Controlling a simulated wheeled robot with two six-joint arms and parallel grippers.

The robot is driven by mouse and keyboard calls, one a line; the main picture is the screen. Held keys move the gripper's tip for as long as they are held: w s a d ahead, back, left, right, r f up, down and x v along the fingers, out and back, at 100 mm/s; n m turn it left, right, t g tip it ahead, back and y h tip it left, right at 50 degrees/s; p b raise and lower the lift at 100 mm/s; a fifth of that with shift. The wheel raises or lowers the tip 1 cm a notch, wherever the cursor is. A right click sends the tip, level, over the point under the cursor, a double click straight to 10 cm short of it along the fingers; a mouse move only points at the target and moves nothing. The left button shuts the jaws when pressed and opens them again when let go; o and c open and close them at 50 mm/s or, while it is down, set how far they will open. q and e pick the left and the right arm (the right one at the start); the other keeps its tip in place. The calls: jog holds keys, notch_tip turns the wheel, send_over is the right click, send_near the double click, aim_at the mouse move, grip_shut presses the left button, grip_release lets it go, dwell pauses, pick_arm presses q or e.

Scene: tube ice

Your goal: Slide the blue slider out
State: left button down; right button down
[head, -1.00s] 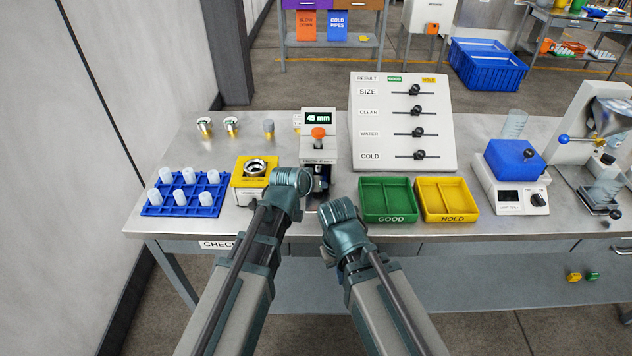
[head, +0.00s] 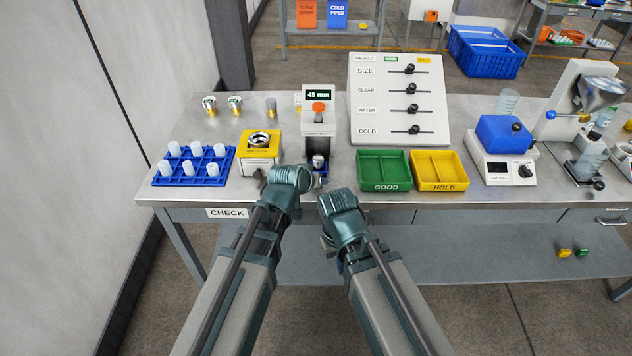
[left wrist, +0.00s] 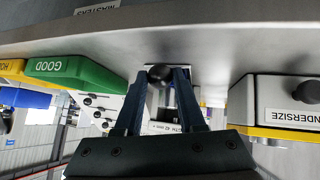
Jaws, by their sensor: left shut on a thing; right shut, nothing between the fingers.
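The blue slider (head: 321,170) shows at the foot of the white gauge (head: 319,125), whose display reads 45 mm. A small silver-topped piece stands at the slider. My left gripper (head: 314,185) is just in front of it, its fingers mostly hidden by the wrist. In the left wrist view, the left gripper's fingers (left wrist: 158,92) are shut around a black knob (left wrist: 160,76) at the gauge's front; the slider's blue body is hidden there. My right gripper (head: 329,240) is shut and empty, in front of the bench edge; its fingers are mostly hidden.
A yellow-topped gauge (head: 261,146) and a blue rack (head: 194,168) of white pieces stand to the left. Green (head: 384,187) and yellow (head: 439,186) trays lie to the right. The white result board (head: 399,138) stands behind the trays.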

pick_arm(q)
jog(key=shift+s+f, duration=0.1)
jog(key=shift+s, duration=0.15)
jog(key=c, duration=0.8)
grip_release()
jog(key=shift+r, duration=0.2)
pick_arm(e)
jog(key=shift+r, duration=0.1)
